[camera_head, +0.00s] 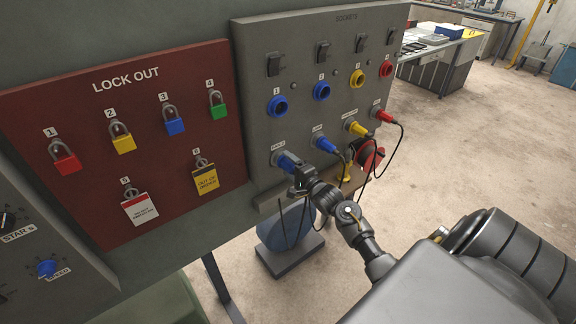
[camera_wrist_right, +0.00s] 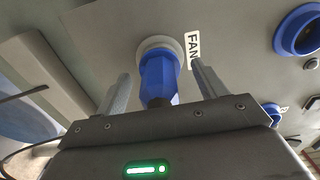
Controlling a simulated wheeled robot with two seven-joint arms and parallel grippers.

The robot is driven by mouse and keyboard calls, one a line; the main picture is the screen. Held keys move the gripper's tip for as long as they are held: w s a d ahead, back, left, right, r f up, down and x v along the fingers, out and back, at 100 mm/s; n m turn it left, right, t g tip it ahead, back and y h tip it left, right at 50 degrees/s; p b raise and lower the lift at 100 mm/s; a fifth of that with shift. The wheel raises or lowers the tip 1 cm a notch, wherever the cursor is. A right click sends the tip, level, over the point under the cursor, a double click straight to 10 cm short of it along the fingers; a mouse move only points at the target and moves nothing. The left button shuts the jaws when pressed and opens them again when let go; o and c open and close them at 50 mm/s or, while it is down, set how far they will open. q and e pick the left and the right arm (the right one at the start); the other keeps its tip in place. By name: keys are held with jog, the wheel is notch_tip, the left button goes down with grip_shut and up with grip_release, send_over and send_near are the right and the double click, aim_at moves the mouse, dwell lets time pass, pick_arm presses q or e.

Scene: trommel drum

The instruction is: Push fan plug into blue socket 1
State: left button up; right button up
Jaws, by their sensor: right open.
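The fan plug (camera_head: 288,162) is blue and sits in a holder low on the left of the grey socket panel. In the right wrist view the blue fan plug (camera_wrist_right: 159,75) shows beside a FAN label (camera_wrist_right: 192,48). My right gripper (camera_head: 301,174) is open, with its fingers (camera_wrist_right: 158,85) on either side of the plug and gaps showing. Blue socket 1 (camera_head: 277,106) is empty, above the plug. A blue socket, apparently this one, shows in the wrist view (camera_wrist_right: 302,30). My left gripper is out of view.
Beside it are blue socket 2 (camera_head: 321,91), a yellow socket (camera_head: 357,79) and a red socket (camera_head: 386,69). Another blue plug (camera_head: 323,144), a yellow plug (camera_head: 360,129) and a red plug (camera_head: 384,116) have hanging black cables close to my arm. A red lock-out board (camera_head: 85,205) is left.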

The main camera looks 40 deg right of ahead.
jog(key=shift+p, duration=0.3)
dwell(0.4)
jog(key=c, duration=1.5)
jog(key=shift+s+p, duration=0.3)
jog(key=shift+p, duration=0.05)
jog(key=shift+c, duration=0.2)
jog(key=shift+s+r+p, duration=0.1)
jog(key=shift+s+p, duration=0.25)
jog(key=shift+s, duration=0.3)
jog(key=shift+s+p, duration=1.25)
jog(key=shift+s, duration=0.8)
